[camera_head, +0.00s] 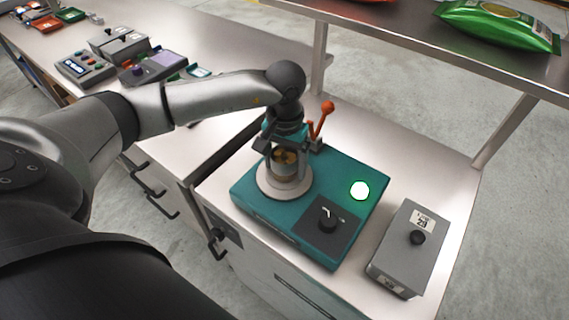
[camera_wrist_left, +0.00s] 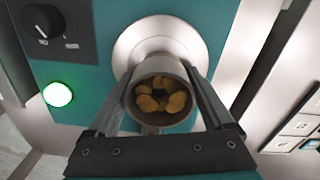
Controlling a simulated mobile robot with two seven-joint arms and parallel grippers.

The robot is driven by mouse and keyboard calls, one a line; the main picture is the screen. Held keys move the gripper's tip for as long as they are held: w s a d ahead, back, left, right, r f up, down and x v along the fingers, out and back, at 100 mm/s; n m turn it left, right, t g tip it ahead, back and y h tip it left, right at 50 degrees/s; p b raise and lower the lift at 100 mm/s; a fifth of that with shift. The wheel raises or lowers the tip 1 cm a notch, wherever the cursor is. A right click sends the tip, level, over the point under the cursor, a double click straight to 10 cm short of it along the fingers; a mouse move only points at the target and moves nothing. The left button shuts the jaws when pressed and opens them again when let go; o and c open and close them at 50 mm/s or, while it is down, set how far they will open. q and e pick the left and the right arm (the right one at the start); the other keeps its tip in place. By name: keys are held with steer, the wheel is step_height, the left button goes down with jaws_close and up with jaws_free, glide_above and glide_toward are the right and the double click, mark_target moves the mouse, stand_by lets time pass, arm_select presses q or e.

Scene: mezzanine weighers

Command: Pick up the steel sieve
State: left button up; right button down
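The steel sieve (camera_head: 285,171) is a small round metal cup over the pale round plate (camera_head: 265,190) of a teal machine (camera_head: 250,202). In the left wrist view the sieve (camera_wrist_left: 160,68) holds several brown lumps. My left gripper (camera_head: 285,160) reaches down from above with one finger on each side of the sieve. In the wrist view its fingers (camera_wrist_left: 160,84) lie against both sides of the cup. Whether the sieve's base rests on the plate is hard to tell. My right gripper is not in view.
The machine has a lit green lamp (camera_head: 359,190), a black knob (camera_head: 327,222) and an orange-red lever (camera_head: 322,118) close to my gripper. A grey box (camera_head: 408,250) stands to its right. A shelf (camera_head: 400,40) with a green bag (camera_head: 498,27) hangs behind. Several devices (camera_head: 153,68) stand at the far left.

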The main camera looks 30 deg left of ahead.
arm_select(q)
jaws_close()
stand_by(0.5)
steer(key=shift+r, duration=0.2)
